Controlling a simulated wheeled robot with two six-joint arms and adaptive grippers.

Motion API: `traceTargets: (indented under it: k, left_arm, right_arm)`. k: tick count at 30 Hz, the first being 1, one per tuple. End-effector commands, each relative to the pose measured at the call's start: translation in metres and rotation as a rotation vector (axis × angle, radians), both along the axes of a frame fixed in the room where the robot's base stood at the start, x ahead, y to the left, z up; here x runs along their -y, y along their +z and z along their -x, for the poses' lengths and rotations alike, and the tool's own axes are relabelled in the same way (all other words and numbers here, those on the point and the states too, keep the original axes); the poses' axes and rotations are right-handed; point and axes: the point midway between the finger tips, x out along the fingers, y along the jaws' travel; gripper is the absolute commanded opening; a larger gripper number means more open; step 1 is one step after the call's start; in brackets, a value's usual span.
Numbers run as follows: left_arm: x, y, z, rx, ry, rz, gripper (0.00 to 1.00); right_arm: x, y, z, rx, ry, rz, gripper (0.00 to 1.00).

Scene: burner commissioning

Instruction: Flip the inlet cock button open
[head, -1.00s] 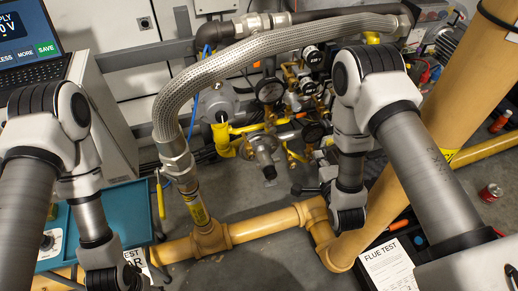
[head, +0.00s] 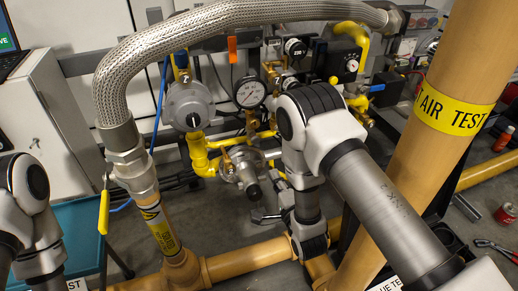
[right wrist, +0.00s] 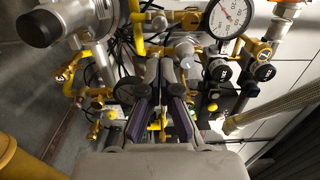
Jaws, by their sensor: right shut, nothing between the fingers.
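I cannot tell for sure which part is the inlet cock button. The gas assembly has a yellow lever (head: 104,212) on the upright pipe at left, an orange handle (head: 232,48) at the back and a blue handle (head: 377,88) at right. My right gripper (head: 264,216) is low in front of the assembly, small and partly hidden by its arm in the head view. In the right wrist view its two fingers (right wrist: 161,80) are close together and empty, pointing at brass fittings and valves. My left gripper is out of view; only its arm shows at the left edge.
A braided hose (head: 230,20) arches over the assembly, with a grey regulator (head: 190,107) and a pressure gauge (head: 250,92) beneath it. A thick tan pipe (head: 445,90) with a yellow band stands at right. A tan floor pipe (head: 240,262) runs along the front.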

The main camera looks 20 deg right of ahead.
Motion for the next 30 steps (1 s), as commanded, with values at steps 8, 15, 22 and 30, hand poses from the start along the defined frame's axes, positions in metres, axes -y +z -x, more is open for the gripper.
traceTargets:
  k: [8, 15, 22, 30]
  left_arm:
    - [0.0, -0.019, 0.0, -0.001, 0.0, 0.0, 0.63]
    - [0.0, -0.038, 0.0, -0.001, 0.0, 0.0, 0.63]
    - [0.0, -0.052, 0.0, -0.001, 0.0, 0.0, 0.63]
    - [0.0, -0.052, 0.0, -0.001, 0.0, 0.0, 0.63]
  right_arm:
    - [-0.001, -0.003, -0.045, 0.005, 0.0, -0.001, 0.0]
    - [-0.003, -0.003, -0.098, 0.005, 0.0, -0.001, 0.0]
    - [-0.004, -0.002, -0.132, 0.002, -0.001, 0.0, 0.0]
    - [-0.004, 0.0, -0.138, 0.0, 0.0, 0.0, 0.0]
